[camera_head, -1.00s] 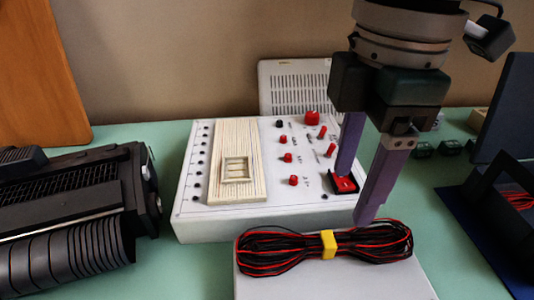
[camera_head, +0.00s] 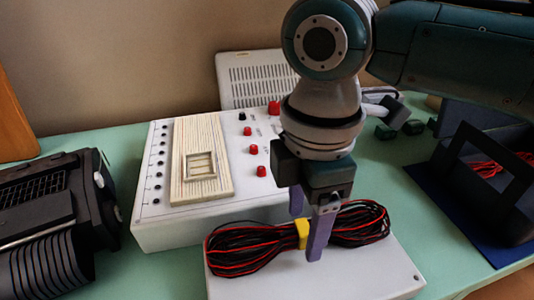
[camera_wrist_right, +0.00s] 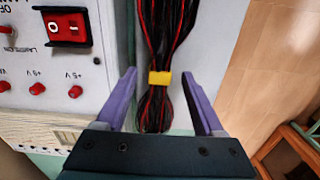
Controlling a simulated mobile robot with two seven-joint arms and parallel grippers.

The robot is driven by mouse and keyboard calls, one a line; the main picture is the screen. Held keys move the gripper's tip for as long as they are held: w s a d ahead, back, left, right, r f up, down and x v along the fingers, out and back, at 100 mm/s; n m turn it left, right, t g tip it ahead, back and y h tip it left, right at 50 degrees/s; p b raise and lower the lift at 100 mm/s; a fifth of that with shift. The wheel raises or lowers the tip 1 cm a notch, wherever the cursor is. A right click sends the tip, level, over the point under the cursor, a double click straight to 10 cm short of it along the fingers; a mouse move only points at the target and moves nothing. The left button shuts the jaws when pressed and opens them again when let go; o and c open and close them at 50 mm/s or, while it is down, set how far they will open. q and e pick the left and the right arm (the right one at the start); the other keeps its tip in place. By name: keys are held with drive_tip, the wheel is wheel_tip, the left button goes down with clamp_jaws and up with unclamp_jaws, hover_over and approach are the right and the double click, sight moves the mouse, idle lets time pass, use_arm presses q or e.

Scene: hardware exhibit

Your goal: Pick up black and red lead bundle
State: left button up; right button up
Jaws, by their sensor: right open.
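The black and red lead bundle (camera_head: 245,249) lies across a low white box (camera_head: 310,281), tied at its middle by a yellow band (camera_head: 303,234). My right gripper (camera_head: 306,233) points down at the bundle, beside the yellow band, with its purple fingers apart and the near finger in front of the leads. In the right wrist view the bundle (camera_wrist_right: 157,105) runs between the two open fingers of the right gripper (camera_wrist_right: 167,75), and the yellow band shows between the fingertips. The gripper is not closed on the bundle. My left gripper is not in view.
A white electronics trainer (camera_head: 186,212) with red knobs stands behind the bundle. A black machine (camera_head: 50,215) is at left. A dark frame on a blue base (camera_head: 478,235) stands at right. Green tabletop is clear between the machine and the box.

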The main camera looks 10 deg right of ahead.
clamp_jaws()
idle(0.5)
